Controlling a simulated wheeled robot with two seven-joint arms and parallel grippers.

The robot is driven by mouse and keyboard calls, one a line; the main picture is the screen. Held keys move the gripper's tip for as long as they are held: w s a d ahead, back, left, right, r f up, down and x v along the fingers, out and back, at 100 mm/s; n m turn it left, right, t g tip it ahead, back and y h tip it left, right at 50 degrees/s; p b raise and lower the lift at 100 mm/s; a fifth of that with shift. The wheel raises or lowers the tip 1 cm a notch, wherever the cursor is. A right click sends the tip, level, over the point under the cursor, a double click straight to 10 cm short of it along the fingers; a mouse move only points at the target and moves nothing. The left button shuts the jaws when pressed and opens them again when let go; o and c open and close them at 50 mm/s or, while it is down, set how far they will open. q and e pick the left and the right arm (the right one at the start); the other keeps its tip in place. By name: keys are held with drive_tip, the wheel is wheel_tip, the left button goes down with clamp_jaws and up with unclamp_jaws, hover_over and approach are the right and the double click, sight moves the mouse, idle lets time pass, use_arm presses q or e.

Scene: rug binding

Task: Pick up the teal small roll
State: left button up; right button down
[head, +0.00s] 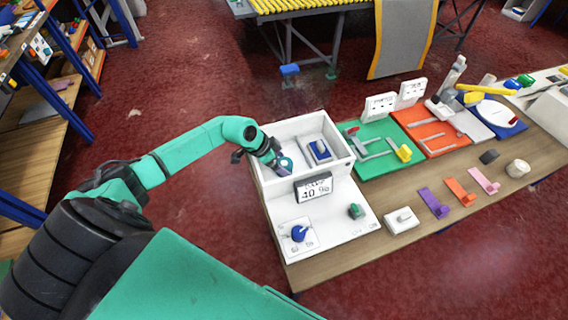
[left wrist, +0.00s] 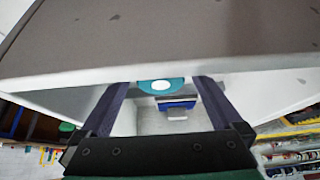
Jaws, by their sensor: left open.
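The teal small roll (left wrist: 161,86) shows in the left wrist view as a teal band around a white centre, between the far ends of my two dark fingers. In the head view a teal ring (head: 286,164) sits in the white box, right at my left gripper (head: 281,165). My left gripper is open, with its fingers (left wrist: 163,84) reaching down into the box on either side of the roll. I cannot tell whether they touch it. The roll's underside is hidden. My right gripper is not in view.
The white box (head: 262,172) has walls close around my gripper. A blue block (head: 320,151) sits in its right part.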

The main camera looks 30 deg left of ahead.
use_arm(q)
drive_tip(key=shift+w+d+f, duration=0.2)
drive_tip(key=shift+w+f, duration=0.05)
drive_tip(key=shift+f, duration=0.25)
drive_tip(key=c, duration=1.4)
drive_tip(key=shift+r, duration=0.15)
drive_tip(key=shift+c, duration=0.2)
